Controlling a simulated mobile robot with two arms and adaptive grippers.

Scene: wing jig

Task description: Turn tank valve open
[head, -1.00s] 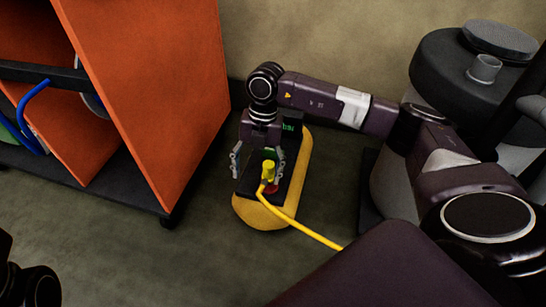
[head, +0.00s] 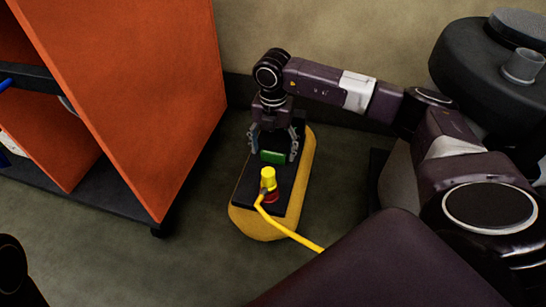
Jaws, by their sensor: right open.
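The yellow tank (head: 250,222) lies on the floor with a dark panel (head: 290,185) along its top. A green block (head: 272,157), perhaps the valve handle, sits on the panel. In front of it is a yellow hose fitting (head: 268,178) with a red part (head: 271,197) at its base. My right gripper (head: 273,146) points down over the far part of the panel. Its fingers are open, one on each side of the green block in the picture. I cannot tell whether they touch it. My left gripper is out of view.
A yellow hose (head: 290,234) runs from the fitting toward the lower right. An orange shelf unit (head: 150,90) on casters stands at left. A large dark-lidded drum (head: 480,75) stands at right. The wall is close behind. Floor left of the tank is clear.

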